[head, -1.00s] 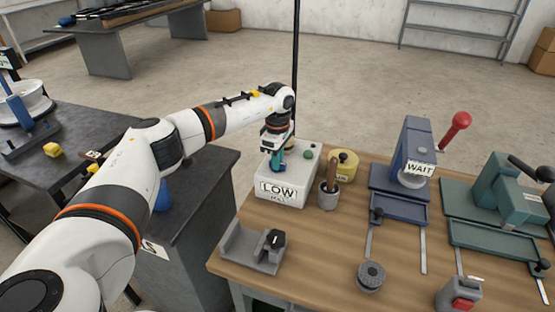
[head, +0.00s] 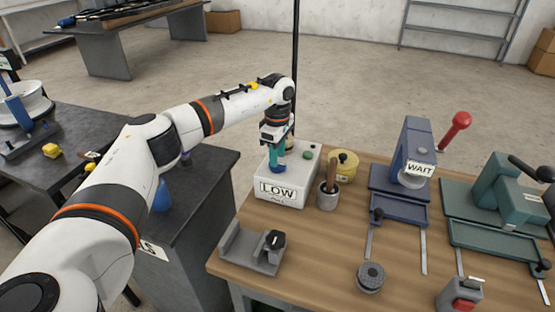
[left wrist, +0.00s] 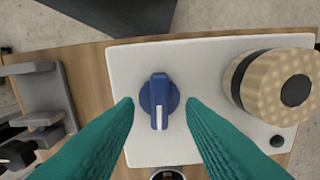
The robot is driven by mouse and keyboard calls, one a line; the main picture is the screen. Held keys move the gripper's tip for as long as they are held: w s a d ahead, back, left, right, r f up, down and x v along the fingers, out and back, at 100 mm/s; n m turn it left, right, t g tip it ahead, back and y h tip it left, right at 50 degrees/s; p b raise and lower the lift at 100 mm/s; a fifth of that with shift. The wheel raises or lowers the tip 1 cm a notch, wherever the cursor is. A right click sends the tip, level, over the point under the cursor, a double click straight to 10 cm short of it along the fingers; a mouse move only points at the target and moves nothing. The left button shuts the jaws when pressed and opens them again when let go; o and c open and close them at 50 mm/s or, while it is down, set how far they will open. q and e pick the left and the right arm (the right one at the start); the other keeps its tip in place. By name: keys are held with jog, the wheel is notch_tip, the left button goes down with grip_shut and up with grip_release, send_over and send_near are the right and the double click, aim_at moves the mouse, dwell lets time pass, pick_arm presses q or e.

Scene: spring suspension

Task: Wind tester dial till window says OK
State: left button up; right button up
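The tester is a white box (head: 285,200) at the back left of the wooden bench. Its front window (head: 277,190) reads LOW. The blue dial (head: 279,170) is on its top and also shows in the left wrist view (left wrist: 159,97), with a white pointer mark toward the bottom of that picture. My left gripper (head: 277,158) is above the dial, pointing down. In the left wrist view its two teal fingers (left wrist: 160,108) are apart, one on each side of the dial, with gaps between them and it. My right gripper is out of view.
A grey cup with a wooden handle (head: 328,197) and a yellow pot (head: 344,165) stand close right. A grey fixture (head: 252,246) is in front. A blue press marked WAIT (head: 415,150) stands farther right.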

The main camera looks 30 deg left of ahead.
pick_arm(q)
notch_tip(320, 180, up, 10)
jog(key=b, duration=0.1)
jog(key=shift+f, duration=0.15)
dwell(0.5)
